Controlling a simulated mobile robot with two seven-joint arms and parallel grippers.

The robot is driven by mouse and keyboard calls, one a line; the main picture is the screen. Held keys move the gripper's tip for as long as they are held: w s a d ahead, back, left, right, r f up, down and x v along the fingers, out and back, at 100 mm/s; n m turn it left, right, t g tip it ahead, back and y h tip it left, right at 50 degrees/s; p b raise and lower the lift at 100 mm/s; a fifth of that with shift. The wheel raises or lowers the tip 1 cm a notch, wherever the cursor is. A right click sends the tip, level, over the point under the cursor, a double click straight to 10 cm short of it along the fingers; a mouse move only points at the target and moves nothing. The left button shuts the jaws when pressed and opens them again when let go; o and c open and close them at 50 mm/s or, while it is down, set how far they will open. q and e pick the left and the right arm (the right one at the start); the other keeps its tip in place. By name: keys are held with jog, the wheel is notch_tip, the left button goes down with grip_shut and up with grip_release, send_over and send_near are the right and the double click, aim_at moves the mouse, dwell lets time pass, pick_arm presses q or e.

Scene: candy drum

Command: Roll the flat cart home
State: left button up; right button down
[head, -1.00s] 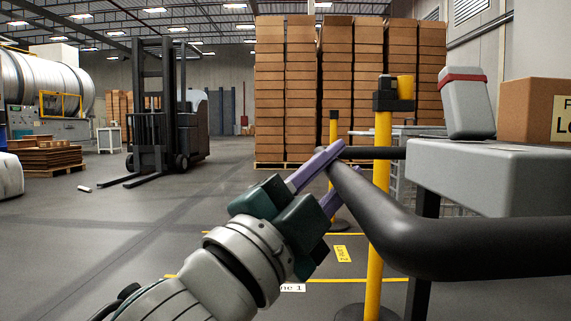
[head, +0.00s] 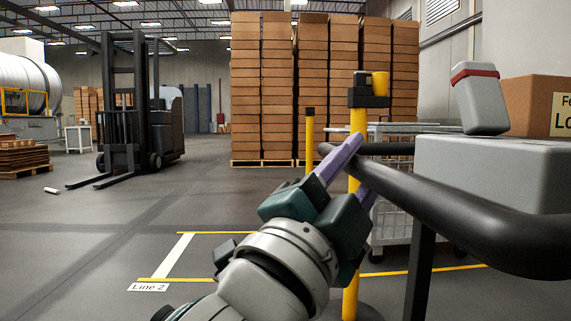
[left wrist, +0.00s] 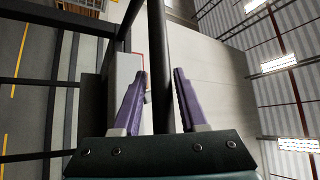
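A thick black bent bar (head: 450,200) runs across the right of the head view. It looks like a cart's push handle, but no flat deck shows. My left gripper (head: 362,166) is at the bar's left bend, its purple fingers apart. In the left wrist view a black bar (left wrist: 160,70) runs between the two fingers, with a visible gap on the left side. Whether either finger touches it I cannot tell. My right gripper is out of view.
A yellow post (head: 354,230) stands close behind the bar. A wire cage trolley (head: 392,215) is beyond it. A cardboard box (head: 527,100) is at right. Floor lines and a "Line 2" label (head: 148,287) lie at left. A forklift (head: 140,125) stands farther back; floor between is clear.

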pick_arm(q)
jog(key=shift+o, duration=1)
jog(key=shift+a, duration=0.1)
jog(key=shift+s+a+f+p, duration=0.1)
jog(key=shift+s+a+p, duration=0.15)
jog(key=shift+s+p, duration=0.05)
jog(key=p+v, duration=0.2)
jog(key=v, duration=0.7)
